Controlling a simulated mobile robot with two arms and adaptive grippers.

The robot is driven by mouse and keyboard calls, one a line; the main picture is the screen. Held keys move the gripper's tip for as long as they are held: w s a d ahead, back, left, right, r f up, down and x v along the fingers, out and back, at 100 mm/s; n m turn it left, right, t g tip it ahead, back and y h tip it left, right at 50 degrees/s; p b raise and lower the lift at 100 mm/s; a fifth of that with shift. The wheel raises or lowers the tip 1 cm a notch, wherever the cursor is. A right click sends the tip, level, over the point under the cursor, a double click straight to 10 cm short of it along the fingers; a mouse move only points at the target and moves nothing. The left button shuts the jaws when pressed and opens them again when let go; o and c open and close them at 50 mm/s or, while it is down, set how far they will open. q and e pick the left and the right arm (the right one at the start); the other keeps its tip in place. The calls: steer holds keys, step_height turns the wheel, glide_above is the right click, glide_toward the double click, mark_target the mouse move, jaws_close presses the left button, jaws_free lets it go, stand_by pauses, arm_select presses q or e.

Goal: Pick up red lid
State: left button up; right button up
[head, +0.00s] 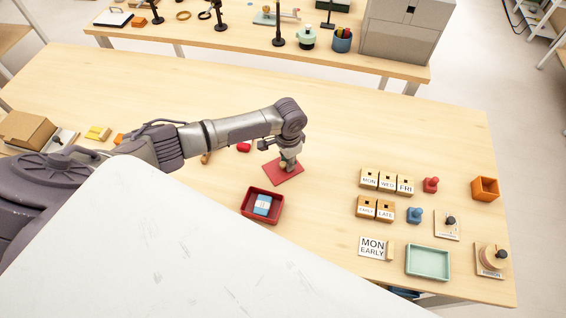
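The red lid (272,174) is a flat red square lying on the wooden table, just behind the red box (262,219). A small pale part, perhaps its knob, shows at its middle under my gripper. My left gripper (287,163) points down right over the lid, with its fingertips at or very near that pale part. The fingers are small and partly hidden by the wrist, so I cannot tell if they are shut on it. My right gripper is out of view.
Lettered wooden blocks (386,182), a red knobbed piece (431,185), a blue one (414,215), an orange box (486,188) and a green tray (429,263) stand to the right. A red object (244,147) lies near my forearm. The table behind the lid is clear.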

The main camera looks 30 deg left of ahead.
arm_select(q)
steer(key=shift+s+f, duration=0.15)
jaws_close()
